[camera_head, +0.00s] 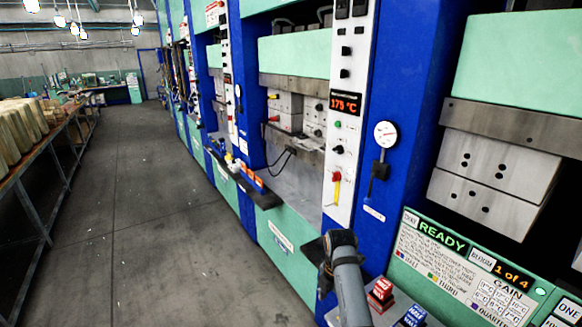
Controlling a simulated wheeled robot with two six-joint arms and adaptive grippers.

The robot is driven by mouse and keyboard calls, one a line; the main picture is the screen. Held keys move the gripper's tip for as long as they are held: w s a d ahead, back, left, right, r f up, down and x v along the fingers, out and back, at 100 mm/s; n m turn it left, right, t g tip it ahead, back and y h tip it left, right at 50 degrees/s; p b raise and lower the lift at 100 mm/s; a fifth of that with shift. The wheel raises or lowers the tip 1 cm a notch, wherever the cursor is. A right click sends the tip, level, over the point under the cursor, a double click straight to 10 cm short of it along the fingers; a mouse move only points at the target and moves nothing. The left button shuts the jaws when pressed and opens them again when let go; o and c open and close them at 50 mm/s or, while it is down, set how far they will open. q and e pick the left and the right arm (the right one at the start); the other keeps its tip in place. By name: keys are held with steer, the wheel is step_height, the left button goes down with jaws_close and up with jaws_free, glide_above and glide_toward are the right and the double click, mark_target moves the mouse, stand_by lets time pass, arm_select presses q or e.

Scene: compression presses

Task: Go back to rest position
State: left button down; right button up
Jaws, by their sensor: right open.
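My right gripper (327,262) shows at the lower middle of the head view, at the end of my grey arm, in front of the blue press frame and a dark shelf edge. It is small and partly turned away, dark, open, and I see nothing held in it. My left gripper is not in view.
A press (500,160) with a "READY" panel (470,262) stands at right. A red block (381,290) and a blue block (413,316) sit on a grey ledge near my arm. Further presses line the aisle. A bench (40,165) stands left; the floor (150,220) between is clear.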

steer(key=s+d+f+m+b, duration=0.15)
steer(key=s+f+m, duration=0.3)
steer(key=f, duration=0.75)
steer(key=s+d+f+m, duration=0.3)
steer(key=s+f, duration=0.2)
steer(key=f, duration=0.6)
steer(key=s+d+f+m+b, duration=0.15)
steer(key=s+f+m, duration=0.3)
steer(key=f, duration=0.75)
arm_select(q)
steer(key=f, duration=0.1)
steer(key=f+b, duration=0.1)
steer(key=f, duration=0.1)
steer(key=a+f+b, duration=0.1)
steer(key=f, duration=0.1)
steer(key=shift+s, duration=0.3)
arm_select(e)
steer(key=s+d+f+m, duration=0.3)
steer(key=s+f+m, duration=0.1)
steer(key=s, duration=0.6)
steer(key=s+d+f+m, duration=0.4)
steer(key=s+f, duration=0.2)
steer(key=s, duration=0.5)
steer(key=s+d+f+m+t, duration=0.1)
steer(key=s+d+f+m, duration=0.2)
steer(key=s+f, duration=0.3)
steer(key=s+m, duration=0.1)
steer(key=s, duration=0.3)
steer(key=shift+s+d+h, duration=0.2)
steer(key=shift+h, duration=0.2)
